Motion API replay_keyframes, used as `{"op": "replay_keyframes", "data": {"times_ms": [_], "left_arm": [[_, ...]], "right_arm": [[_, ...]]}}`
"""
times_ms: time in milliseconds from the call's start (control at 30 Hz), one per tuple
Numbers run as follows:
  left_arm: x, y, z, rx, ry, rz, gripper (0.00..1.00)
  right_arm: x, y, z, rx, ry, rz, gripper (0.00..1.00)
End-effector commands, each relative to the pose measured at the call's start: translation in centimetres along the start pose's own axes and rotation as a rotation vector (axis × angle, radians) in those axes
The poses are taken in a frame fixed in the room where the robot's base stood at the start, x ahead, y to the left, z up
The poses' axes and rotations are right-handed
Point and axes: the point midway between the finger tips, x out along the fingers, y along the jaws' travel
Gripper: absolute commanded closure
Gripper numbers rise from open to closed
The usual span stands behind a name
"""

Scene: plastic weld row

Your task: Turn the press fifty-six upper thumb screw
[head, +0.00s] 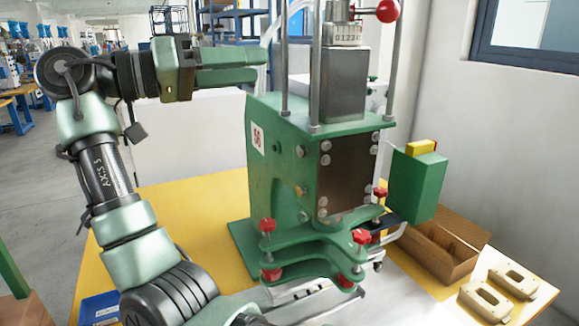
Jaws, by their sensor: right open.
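The green press (280,165) stands on the yellow table and carries a white label reading 56 (257,138). Red thumb screws sit at its lower front plates. Upper ones show at the left (267,225), front right (360,237) and rear right (380,192). Lower ones show at the left (271,274) and front right (345,281). I cannot tell which one the task names. My right gripper (264,66) is open and empty, its fingers pointing right, above the press's left side and well above the screws. My left gripper is not in view.
A green box (417,185) is at the press's right. A cardboard box (440,250) and beige parts (485,300) lie at the right.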

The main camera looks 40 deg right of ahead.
Motion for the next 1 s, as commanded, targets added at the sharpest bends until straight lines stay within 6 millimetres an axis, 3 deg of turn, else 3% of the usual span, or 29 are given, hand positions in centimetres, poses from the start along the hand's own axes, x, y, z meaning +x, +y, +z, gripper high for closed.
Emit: {"op": "replay_keyframes", "data": {"times_ms": [33, 167, 367, 600, 867, 1000], "left_arm": [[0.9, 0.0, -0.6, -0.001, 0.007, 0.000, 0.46], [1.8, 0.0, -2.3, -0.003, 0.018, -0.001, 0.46], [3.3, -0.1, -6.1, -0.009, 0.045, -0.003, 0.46], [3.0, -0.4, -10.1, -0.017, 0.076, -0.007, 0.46], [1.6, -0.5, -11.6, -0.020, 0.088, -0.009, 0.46], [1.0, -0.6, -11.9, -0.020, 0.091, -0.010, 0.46]], "right_arm": [[0.0, -0.8, 1.1, -0.001, 0.000, 0.000, 0.56], [0.0, -1.9, 2.9, -0.001, 0.000, 0.000, 0.56], [0.0, -4.8, 7.1, -0.001, 0.000, 0.000, 0.56], [0.0, -7.8, 11.7, -0.001, 0.000, 0.000, 0.56], [0.1, -8.8, 13.2, 0.000, -0.001, 0.000, 0.56], [1.4, -8.8, 13.2, 0.001, -0.003, 0.000, 0.56]]}}
